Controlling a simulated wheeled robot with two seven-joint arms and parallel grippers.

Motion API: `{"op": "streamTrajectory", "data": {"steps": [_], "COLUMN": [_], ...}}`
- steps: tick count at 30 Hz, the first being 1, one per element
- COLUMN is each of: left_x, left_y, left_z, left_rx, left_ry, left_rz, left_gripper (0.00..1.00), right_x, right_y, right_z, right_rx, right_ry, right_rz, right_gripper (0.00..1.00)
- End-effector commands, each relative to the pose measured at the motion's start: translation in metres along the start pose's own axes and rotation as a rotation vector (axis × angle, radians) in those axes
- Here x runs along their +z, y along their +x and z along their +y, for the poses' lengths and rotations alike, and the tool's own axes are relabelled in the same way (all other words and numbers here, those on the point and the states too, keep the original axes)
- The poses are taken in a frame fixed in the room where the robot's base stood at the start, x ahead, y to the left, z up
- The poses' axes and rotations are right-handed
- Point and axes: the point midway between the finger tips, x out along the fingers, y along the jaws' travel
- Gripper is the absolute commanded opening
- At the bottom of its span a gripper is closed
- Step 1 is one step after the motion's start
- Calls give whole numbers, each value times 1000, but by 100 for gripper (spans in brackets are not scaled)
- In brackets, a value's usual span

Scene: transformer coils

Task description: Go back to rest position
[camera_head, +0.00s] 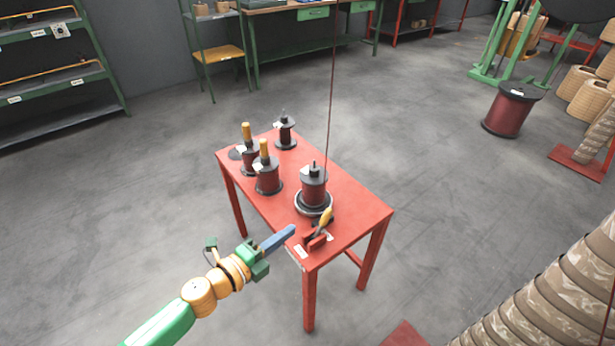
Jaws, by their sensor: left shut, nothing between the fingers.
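My left gripper (290,231) reaches in from the lower left, its blue fingers shut with nothing between them. It is in front of the red table (352,222), with its tips near the table's front left edge. I cannot tell whether they touch it. A dark red coil on a round base (313,186) stands upright on the table, beyond the tips. A yellow-handled tool (326,217) stands by a small red holder (314,240) to the right of the tips. My right gripper is not in view.
Two coils with yellow tops (267,176) (250,158) and a smaller dark spool (285,133) stand farther back on the table. A thin dark line (331,90) hangs down near the front coil. A large red spool (511,110) stands right. Floor left of the table is clear.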

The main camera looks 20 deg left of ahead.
Motion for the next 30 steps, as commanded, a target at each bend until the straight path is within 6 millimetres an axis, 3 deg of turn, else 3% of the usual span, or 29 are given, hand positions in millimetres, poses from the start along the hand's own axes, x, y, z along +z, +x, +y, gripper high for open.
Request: {"op": "streamTrajectory", "data": {"steps": [2, 4, 5, 8, 9, 12, 15, 18, 21, 30], "left_x": [4, 16, 22, 29, 22, -17, -68, -111, -135, -142], "left_y": [-1, -7, -13, -54, -77, -142, -205, -251, -275, -282], "left_z": [6, 34, 54, 144, 180, 255, 300, 321, 329, 332], "left_rx": [17, 83, 128, 317, 394, 579, 733, 844, 902, 918], "left_ry": [-37, -171, -261, -630, -773, -1076, -1298, -1433, -1498, -1516], "left_rz": [-20, -96, -149, -386, -487, -728, -939, -1091, -1174, -1199], "left_gripper": [0, 0, 0, 0, 0, 0, 0, 0, 0, 0], "right_x": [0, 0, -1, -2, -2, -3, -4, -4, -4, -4], "right_y": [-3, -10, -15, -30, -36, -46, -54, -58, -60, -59], "right_z": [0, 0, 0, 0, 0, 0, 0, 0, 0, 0], "right_rx": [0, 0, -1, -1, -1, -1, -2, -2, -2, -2], "right_ry": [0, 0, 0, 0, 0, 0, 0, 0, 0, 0], "right_rz": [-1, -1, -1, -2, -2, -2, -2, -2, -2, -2], "right_gripper": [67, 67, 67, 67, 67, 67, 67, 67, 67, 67]}}
